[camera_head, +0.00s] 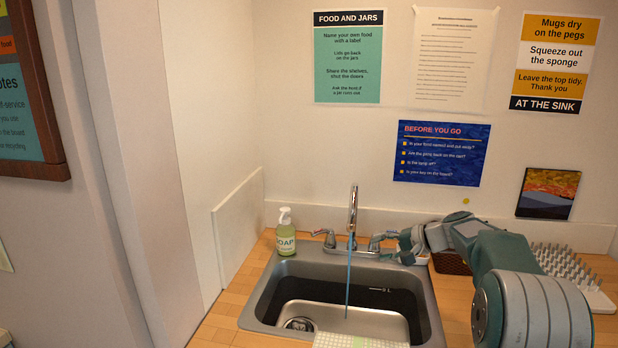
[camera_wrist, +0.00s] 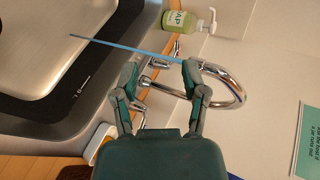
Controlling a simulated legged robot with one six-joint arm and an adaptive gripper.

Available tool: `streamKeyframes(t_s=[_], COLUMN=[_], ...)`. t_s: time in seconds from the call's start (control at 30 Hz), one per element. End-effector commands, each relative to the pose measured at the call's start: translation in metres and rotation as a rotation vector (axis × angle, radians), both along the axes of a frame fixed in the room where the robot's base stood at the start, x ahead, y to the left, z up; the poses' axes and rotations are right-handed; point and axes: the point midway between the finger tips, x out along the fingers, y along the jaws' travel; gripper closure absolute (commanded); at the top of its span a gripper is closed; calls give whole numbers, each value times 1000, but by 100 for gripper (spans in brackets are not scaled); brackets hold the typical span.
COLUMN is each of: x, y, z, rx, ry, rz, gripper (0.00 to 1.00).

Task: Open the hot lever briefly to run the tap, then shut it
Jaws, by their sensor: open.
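A chrome tap (camera_head: 353,212) with an arched spout stands behind the sink (camera_head: 432,310). A thin blue stream of water (camera_head: 348,285) runs from the spout into the basin. One lever (camera_head: 325,236) is left of the spout and another lever (camera_head: 381,239) is right of it. I cannot tell from markings which is hot. My gripper (camera_head: 404,246) is beside the right lever. In the wrist view my gripper (camera_wrist: 160,74) is open, with chrome tap parts between and beyond its fingers. The spout (camera_wrist: 238,90) and stream (camera_wrist: 125,48) also show there. Contact with a lever is unclear.
A green soap bottle (camera_head: 286,236) stands left of the tap. A checked cloth (camera_head: 350,341) lies at the sink's front edge. A dark basket (camera_head: 452,263) and a pegged rack (camera_head: 566,268) are to the right, partly behind my arm. The wall is close behind.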

Motion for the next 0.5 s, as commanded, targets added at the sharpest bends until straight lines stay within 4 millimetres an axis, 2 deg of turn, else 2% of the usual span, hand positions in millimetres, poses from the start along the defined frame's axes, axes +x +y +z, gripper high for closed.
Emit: streamKeyframes(t_s=[0.03, 0.2, 0.5], x=[-15, -66, -167], y=[10, 30, 49], z=[12, 34, 55], rx=[-42, -187, -444], ry=[2, 17, 13], rz=[13, 51, 107], gripper=[43, 43, 43])
